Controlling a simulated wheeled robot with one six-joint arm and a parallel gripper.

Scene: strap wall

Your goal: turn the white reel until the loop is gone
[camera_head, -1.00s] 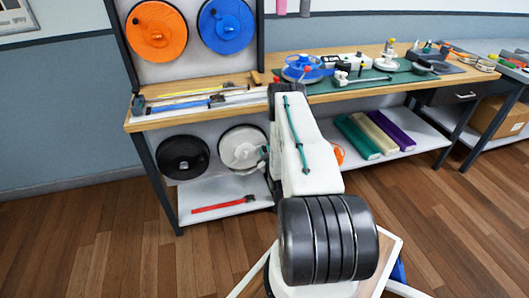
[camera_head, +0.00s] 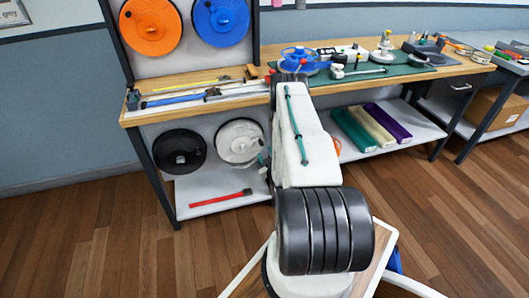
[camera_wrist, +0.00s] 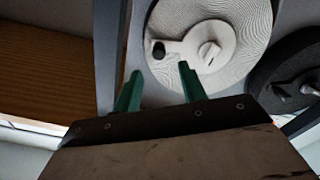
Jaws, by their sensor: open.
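The white reel (camera_head: 236,143) hangs on the panel under the bench, right of a black reel. In the wrist view the white reel (camera_wrist: 232,20) fills the top middle. It has a pale crank arm (camera_wrist: 185,47) with a dark knob (camera_wrist: 158,49) at its left end. My gripper (camera_wrist: 160,70) is open, its two green fingers pointing at the reel. The knob shows just beyond the fingertips, between them in the picture; I cannot tell the depth gap. In the head view my arm hides most of the gripper. I cannot make out a loop of strap.
The black reel (camera_head: 168,156) is close beside the white one. An orange reel (camera_head: 139,38) and a blue reel (camera_head: 208,35) hang above the bench top (camera_head: 190,76). A red strip (camera_head: 222,197) lies on the lower shelf (camera_head: 187,188). A dark post (camera_wrist: 108,30) stands left in the wrist view.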

